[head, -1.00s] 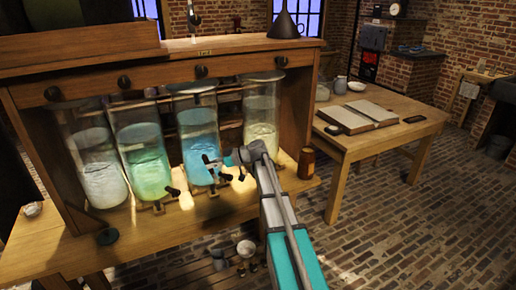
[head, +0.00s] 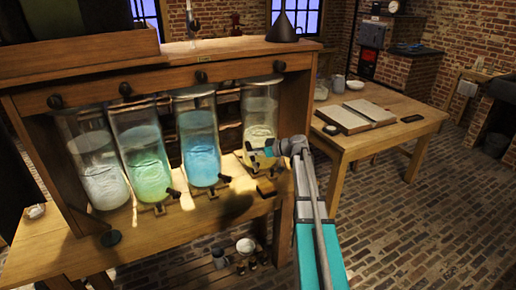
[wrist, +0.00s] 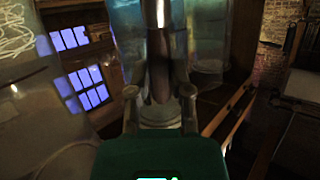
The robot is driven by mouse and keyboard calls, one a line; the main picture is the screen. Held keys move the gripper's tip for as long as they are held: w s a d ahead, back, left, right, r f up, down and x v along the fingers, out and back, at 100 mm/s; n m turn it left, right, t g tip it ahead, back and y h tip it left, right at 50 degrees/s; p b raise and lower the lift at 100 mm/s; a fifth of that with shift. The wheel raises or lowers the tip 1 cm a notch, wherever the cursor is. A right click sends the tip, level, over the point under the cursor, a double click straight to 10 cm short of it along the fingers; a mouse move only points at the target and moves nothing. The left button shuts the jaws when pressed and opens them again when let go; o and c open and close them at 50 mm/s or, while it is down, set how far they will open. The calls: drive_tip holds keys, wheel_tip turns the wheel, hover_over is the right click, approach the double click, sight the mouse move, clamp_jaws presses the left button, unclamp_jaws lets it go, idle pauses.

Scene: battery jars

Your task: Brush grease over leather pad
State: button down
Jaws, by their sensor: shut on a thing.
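My gripper (head: 262,157) is in front of the lower part of the rightmost glass jar (head: 260,115), above the bench. In the wrist view its two fingers (wrist: 159,95) close on a slim upright brush-like thing (wrist: 160,75), with a pale metallic upper part and a dark brown, bulging lower part. The head view does not show its tip clearly. A small brown block (head: 265,188) lies on the bench edge below the gripper; I cannot tell whether it is the leather pad. No grease can be made out for certain.
Jars with white (head: 103,185), green (head: 148,175) and blue (head: 201,160) contents stand left along the wooden bench (head: 170,235), with small taps in front. A side table (head: 385,135) with an open book (head: 358,114) stands right.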

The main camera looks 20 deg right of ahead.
drive_tip(key=shift+s+d+r+m+t, duration=0.1)
drive_tip(key=shift+s+d+m+t, duration=0.05)
drive_tip(key=shift+d, duration=0.4)
drive_tip(key=shift+s+d+r+m+t, duration=0.1)
drive_tip(key=shift+s+d+m+t, duration=0.05)
drive_tip(key=shift+d, duration=0.35)
drive_tip(key=shift+f, duration=0.15)
drive_tip(key=shift+f+b, duration=2.35)
drive_tip(key=shift+b, duration=0.05)
drive_tip(key=shift+a, duration=0.2)
